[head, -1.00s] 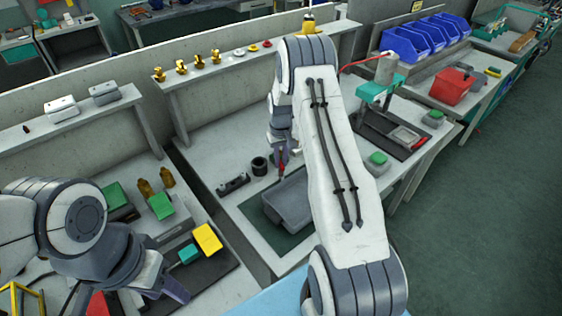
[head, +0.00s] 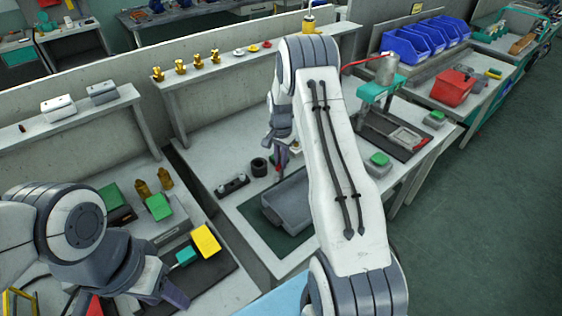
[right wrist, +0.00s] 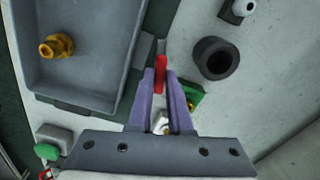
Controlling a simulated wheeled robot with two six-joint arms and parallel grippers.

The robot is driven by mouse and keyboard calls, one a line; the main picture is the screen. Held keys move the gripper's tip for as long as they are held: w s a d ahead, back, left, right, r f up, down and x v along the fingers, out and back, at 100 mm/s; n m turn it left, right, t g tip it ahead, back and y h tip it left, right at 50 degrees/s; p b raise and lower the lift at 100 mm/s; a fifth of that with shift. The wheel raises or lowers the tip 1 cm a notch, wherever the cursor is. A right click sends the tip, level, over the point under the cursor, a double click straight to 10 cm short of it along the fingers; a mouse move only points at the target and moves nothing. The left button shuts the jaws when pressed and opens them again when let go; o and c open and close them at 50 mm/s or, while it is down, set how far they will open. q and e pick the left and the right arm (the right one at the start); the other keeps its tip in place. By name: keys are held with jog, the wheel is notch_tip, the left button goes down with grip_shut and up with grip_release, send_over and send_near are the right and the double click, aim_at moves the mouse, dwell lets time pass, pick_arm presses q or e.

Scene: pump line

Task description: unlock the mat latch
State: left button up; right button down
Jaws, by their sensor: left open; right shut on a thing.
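The grey tray (head: 290,205) lies on the dark green mat (head: 262,228) of the middle bench. My right gripper (head: 280,160) is beside the tray's far side. In the right wrist view its purple fingers (right wrist: 160,85) are closed on a small red lever-like piece (right wrist: 161,72), which I take as the mat latch's handle. The red also shows in the head view below the fingers. The latch's base is mostly hidden by the fingers. My left gripper (head: 172,294) is open over the left bench, apart from the latch.
A brass fitting (right wrist: 57,46) lies in the tray. A dark ring (right wrist: 217,58) stands close right of my right fingers, and a green piece (right wrist: 194,98) sits beside them. A black holder (head: 232,184) stands on the bench. A shelf with brass parts (head: 181,66) runs behind.

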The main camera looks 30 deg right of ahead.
aim_at(280, 164)
jog(key=shift+m, duration=1.5)
jog(key=c, duration=0.8)
grip_release()
jog(key=shift+c, duration=0.2)
jog(key=shift+r, duration=0.1)
notch_tip(280, 164, up, 10)
jog(key=b, duration=0.2)
jog(key=shift+r, duration=0.15)
